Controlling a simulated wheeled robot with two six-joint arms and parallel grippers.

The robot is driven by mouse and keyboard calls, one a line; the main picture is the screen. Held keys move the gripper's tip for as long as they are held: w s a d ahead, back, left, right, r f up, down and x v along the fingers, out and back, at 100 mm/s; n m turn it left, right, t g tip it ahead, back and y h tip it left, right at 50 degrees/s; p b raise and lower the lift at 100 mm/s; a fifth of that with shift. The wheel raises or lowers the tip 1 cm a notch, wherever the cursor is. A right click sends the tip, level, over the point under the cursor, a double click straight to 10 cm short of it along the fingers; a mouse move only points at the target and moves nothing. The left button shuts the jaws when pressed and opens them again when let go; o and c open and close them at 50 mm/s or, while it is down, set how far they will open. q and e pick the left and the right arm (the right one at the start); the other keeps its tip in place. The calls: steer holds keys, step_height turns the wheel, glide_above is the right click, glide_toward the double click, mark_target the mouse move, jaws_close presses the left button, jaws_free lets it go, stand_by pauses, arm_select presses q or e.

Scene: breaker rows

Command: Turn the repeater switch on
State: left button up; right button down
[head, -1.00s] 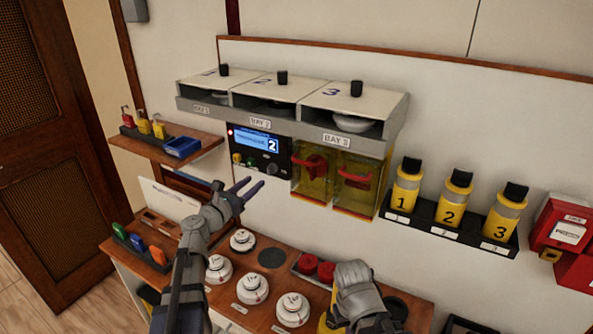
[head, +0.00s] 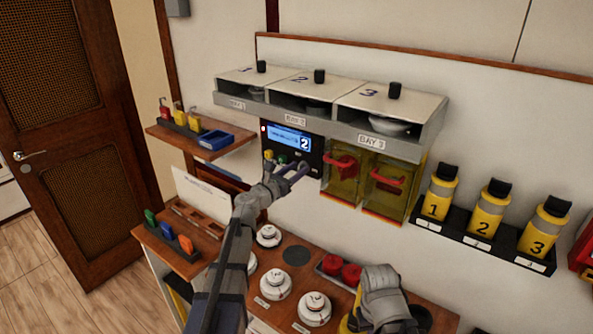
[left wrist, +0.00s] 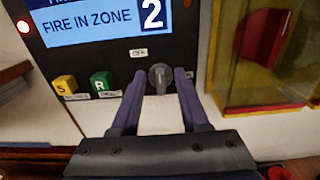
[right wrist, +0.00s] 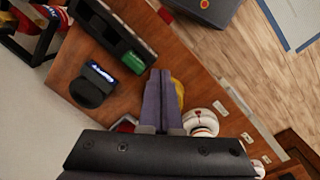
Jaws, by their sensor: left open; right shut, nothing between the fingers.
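The repeater panel (head: 291,137) is a dark unit on the wall with a lit blue screen. The left wrist view reads "FIRE IN ZONE 2" on the screen (left wrist: 100,28). Below it is a round grey rotary switch (left wrist: 160,76) under a small blurred label (left wrist: 138,53). My left gripper (head: 289,172) is open at the panel's lower right. In the left wrist view, its fingertips lie either side of the switch; contact cannot be told. In the head view the gripper hides the switch. My right gripper (right wrist: 158,82) is shut and empty over the lower counter.
A yellow S button (left wrist: 65,84) and a green R button (left wrist: 101,82) sit left of the switch. Yellow covers with red handles (head: 342,180) are close on the right. Bay boxes (head: 330,100) overhang above. White detectors (head: 275,284) stand on the counter below.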

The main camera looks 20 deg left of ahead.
arm_select(q)
jaws_close()
stand_by(0.8)
steer(key=m, duration=0.4)
steer(key=shift+s+d, duration=0.1)
steer(key=shift+d, duration=0.05)
steer(key=shift+s+d+f+m+b, duration=0.1)
steer(key=shift+f+m+b, duration=0.05)
steer(key=shift+m, duration=2.15)
steer(key=shift+w+d+f+m+b, duration=0.1)
steer(key=shift+f+m, duration=0.05)
steer(key=shift+m, duration=2.15)
steer(key=shift+s+d+f+m+b, duration=0.1)
steer(key=shift+f+m+b, duration=0.05)
steer(key=shift+m, duration=2.15)
